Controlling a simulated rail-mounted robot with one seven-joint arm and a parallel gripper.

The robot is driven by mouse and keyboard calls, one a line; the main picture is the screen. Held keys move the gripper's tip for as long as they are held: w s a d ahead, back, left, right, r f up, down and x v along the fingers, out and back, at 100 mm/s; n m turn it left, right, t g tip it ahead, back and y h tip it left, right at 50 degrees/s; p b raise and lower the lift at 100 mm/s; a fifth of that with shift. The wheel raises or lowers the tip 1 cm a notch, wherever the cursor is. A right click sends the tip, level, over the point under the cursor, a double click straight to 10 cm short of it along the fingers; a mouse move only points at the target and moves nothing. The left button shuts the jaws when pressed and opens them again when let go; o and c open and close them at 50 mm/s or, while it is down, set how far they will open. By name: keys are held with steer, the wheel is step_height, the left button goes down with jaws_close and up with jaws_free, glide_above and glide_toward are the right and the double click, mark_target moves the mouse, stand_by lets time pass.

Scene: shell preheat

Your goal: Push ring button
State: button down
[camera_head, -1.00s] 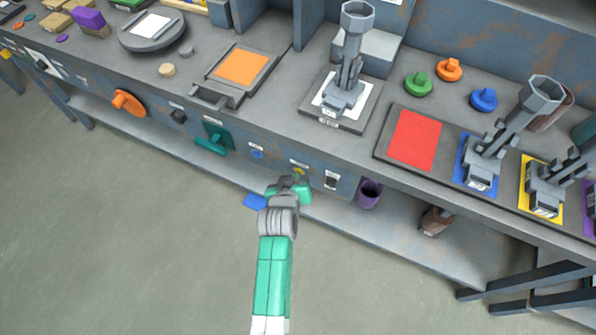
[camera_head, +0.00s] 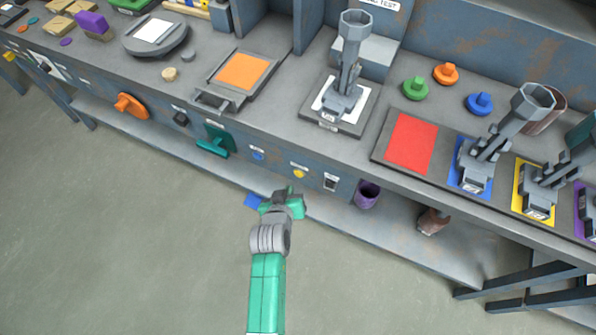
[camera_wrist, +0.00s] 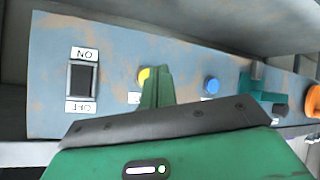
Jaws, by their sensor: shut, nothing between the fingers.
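Two round buttons sit on the bench's front panel: a yellow one (camera_head: 299,174) and a blue one (camera_head: 257,155) to its left. Each has a small label that I cannot read, so I cannot tell which is the ring button. The wrist view shows the yellow button (camera_wrist: 143,77), partly hidden by my finger, and the blue button (camera_wrist: 211,86) further right. My green gripper (camera_head: 290,196) is shut and empty, in front of the panel and just below the yellow button in the head view. It appears apart from the panel.
An ON/OFF rocker switch (camera_head: 330,184) is beside the yellow button. A teal handle (camera_head: 213,141) and an orange knob (camera_head: 130,106) project further left. A purple cup (camera_head: 367,194) is below right. The bench top (camera_head: 290,98) overhangs; open floor lies in front.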

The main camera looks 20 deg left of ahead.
steer(key=s+p, duration=0.1)
steer(key=s, duration=0.1)
steer(key=shift+s+a, duration=0.15)
steer(key=shift+s, duration=0.2)
stand_by(0.6)
steer(key=w+d+r+m+t+p, duration=0.1)
steer(key=w+d+r+t, duration=0.15)
steer(key=r, duration=1.15)
steer(key=w+d+r+m+t+p, duration=0.1)
steer(key=w+d+r+m+t, duration=0.15)
steer(key=r, duration=1.15)
steer(key=w+d+r+t+p, duration=0.1)
steer(key=w+d+r+t, duration=0.15)
steer(key=r, duration=1.25)
steer(key=s+d+r+m+t+h+p, duration=0.1)
steer(key=s+d+r+t, duration=0.15)
steer(key=s+r, duration=0.55)
steer(key=s+d+r+m+t+p, duration=0.15)
steer(key=s+d+r, duration=0.25)
steer(key=r, duration=0.9)
steer(key=s+d+r+t+h, duration=0.1)
steer(key=s+d+r+t, duration=0.2)
steer(key=s+r, duration=0.5)
step_height(320, 180, up, 39)
steer(key=w+a+p, duration=0.1)
steer(key=w+p, duration=0.1)
steer(key=p, duration=3.5)
steer(key=shift+w+y+p, duration=0.3)
steer(key=shift+w, duration=0.1)
